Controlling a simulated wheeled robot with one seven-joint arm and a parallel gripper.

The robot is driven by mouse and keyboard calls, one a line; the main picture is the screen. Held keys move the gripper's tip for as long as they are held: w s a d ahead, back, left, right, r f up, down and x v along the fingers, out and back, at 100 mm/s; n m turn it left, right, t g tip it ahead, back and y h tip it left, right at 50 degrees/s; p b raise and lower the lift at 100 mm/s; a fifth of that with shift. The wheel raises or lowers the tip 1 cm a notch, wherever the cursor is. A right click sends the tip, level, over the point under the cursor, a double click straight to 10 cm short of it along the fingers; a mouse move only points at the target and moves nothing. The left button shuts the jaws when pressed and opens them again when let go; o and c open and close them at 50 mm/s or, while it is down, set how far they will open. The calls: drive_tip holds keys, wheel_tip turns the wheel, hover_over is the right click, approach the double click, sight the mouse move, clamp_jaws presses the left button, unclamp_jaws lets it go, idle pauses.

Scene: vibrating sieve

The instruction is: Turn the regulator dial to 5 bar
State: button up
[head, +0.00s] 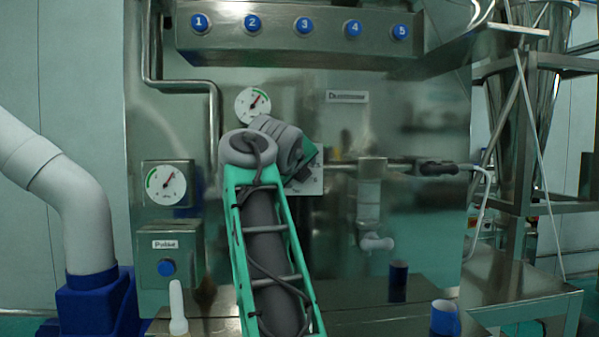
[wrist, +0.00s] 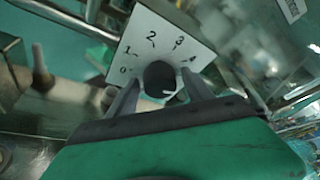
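The regulator dial has a dark round knob (wrist: 160,76) in front of a white scale plate (wrist: 140,48). The numbers 0 to 4 show on the plate; the rest is hidden behind my gripper. A pale mark sits at the knob's lower right. My gripper (wrist: 161,82) has one finger on each side of the knob, with narrow gaps seeming to show, so it looks open around it. In the head view my arm hides most of the dial; part of the scale plate (head: 314,182) shows beside my gripper (head: 304,168).
Blue numbered buttons (head: 304,27) line the top. A horizontal pipe with a black handle (head: 438,168) runs right of the dial. Blue cups (head: 445,317) stand below.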

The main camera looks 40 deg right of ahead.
drive_tip(key=shift+r, duration=0.1)
drive_tip(key=v, duration=0.8)
drive_tip(key=shift+d, duration=0.1)
